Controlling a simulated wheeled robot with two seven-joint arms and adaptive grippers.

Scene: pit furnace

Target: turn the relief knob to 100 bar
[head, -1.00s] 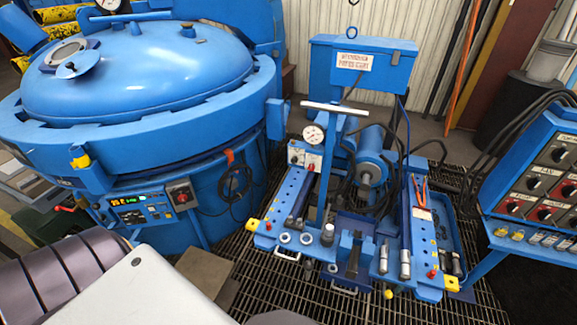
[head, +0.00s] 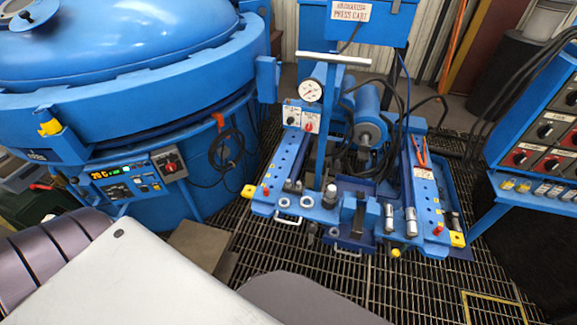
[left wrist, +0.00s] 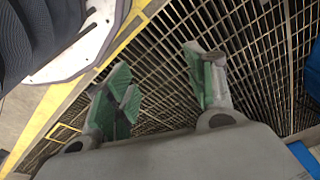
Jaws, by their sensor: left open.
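The blue press cart (head: 338,217) stands on the floor grating in the middle of the head view. Its small pale panel has a dark knob (head: 291,116) on the left and a red knob (head: 310,126) on the right. The labels and settings are too small to read, so I cannot tell which is the relief knob. A round white pressure gauge (head: 311,90) sits just above them. My left gripper (left wrist: 164,78) shows in the left wrist view, open and empty above the grating, with no knob near it. My right gripper is in neither view.
A large blue furnace vessel (head: 120,110) with a control panel (head: 130,183) stands at left. A blue switch cabinet (head: 540,130) with black cables is at right. The cart top holds several metal fittings. Open grating (head: 400,285) lies in front of the cart.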

